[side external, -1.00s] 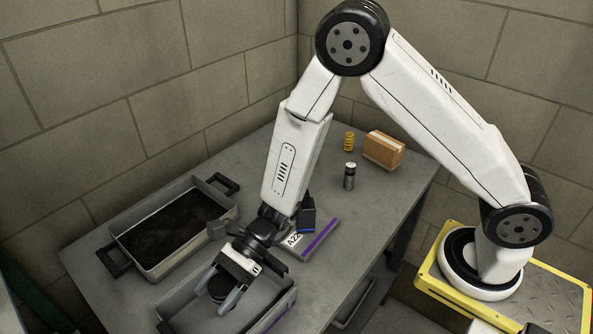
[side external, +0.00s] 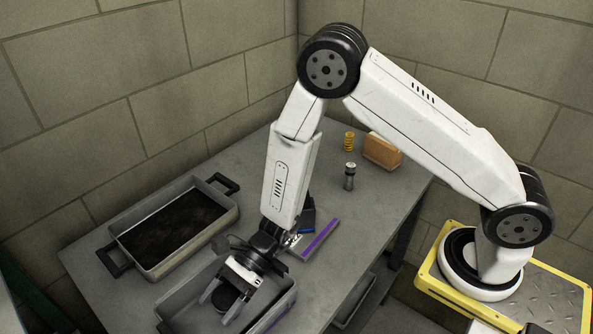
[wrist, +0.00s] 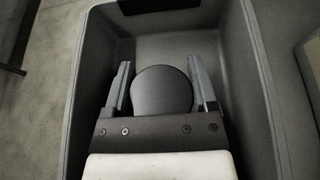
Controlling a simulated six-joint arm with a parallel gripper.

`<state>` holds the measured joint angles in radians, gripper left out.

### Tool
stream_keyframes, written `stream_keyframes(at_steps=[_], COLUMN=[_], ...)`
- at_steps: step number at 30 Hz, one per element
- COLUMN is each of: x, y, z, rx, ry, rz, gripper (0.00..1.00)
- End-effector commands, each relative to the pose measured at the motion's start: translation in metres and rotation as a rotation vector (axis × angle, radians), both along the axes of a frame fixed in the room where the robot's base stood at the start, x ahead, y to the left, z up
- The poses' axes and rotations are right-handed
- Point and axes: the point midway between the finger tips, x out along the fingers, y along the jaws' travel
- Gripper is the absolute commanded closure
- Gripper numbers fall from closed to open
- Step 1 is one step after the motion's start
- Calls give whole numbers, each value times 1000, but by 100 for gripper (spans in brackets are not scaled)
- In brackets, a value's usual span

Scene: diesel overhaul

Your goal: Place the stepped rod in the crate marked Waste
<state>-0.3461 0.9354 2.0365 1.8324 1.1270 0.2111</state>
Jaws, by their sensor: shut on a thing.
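My gripper (side external: 228,295) is inside the outline of a grey crate (side external: 278,308) at the table's near end. Its fingers close around a dark part with a round, flat face (side external: 226,297). In the wrist view, the round dark part (wrist: 162,91) sits between the two fingers (wrist: 160,68), with the crate's walls (wrist: 258,75) around them. Only the part's round face shows, so I cannot tell whether it is the stepped rod. A slim silver and dark stepped part (side external: 349,178) stands upright on the table. No Waste marking is readable on the crate.
A grey tray (side external: 192,254) with dark contents and black handles lies left. A purple-striped label plate (side external: 318,240) and a dark blue-edged item (side external: 308,213) lie beside my arm. A yellow spring (side external: 349,141) and a brown block (side external: 382,152) stand at the back.

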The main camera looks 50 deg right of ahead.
Motion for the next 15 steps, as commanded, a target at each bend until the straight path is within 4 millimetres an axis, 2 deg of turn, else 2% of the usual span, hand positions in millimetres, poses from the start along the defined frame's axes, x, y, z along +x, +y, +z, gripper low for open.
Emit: stream_keyframes(at_steps=[8,9,11,12,15], x=[1,0,0,0,0], y=[0,0,0,0,0], z=[-1,-3,-2,-2,-2], rx=[3,0,0,0,0], ry=[-2,1,0,0,0], rz=[1,0,0,0,0], gripper=[100,23,4,0,0])
